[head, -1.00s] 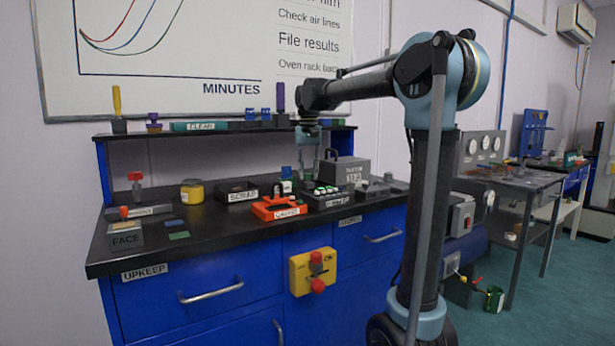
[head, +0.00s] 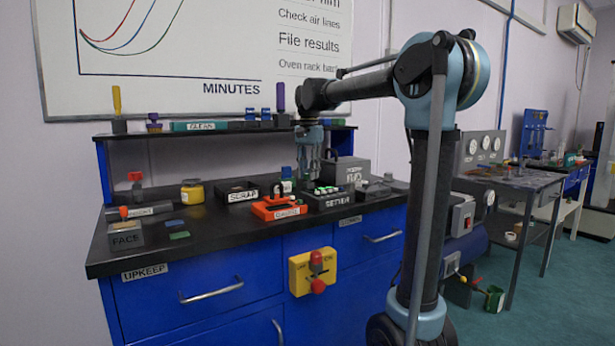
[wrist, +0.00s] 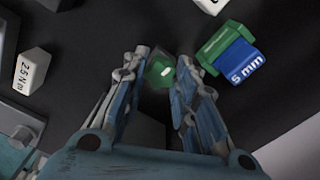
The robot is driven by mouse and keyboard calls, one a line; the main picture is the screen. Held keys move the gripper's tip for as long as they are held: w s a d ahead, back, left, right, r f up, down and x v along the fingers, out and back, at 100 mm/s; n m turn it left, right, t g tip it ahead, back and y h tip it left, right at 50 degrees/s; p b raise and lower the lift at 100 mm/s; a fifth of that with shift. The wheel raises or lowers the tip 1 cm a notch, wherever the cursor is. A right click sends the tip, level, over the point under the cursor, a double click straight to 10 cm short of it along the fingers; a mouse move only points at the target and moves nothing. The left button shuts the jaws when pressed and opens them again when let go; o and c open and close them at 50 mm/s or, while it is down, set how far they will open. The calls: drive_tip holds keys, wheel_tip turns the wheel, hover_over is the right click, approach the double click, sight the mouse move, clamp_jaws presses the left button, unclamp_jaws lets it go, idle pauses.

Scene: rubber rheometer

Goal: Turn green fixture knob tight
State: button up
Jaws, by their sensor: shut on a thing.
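In the wrist view, a small green knob (wrist: 159,71) with a pale spot sits between the two fingers of my gripper (wrist: 166,62). The gripper points down and is shut on the knob. The knob's lower part and base are hidden by the fingers and shadow. In the head view, my gripper (head: 309,176) is low over the black bench, behind the orange tray, and the knob cannot be made out there.
Beside the knob are a green and blue block marked 5 mm (wrist: 237,56) and a white block marked Nm (wrist: 32,70). The orange tray (head: 278,210) and setter box (head: 330,199) stand in front. A grey box (head: 352,171) stands right.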

drive_tip(key=shift+d+m, duration=0.1)
drive_tip(key=shift+m, duration=0.3)
drive_tip(key=shift+m, duration=2.3)
drive_tip(key=o, duration=0.9)
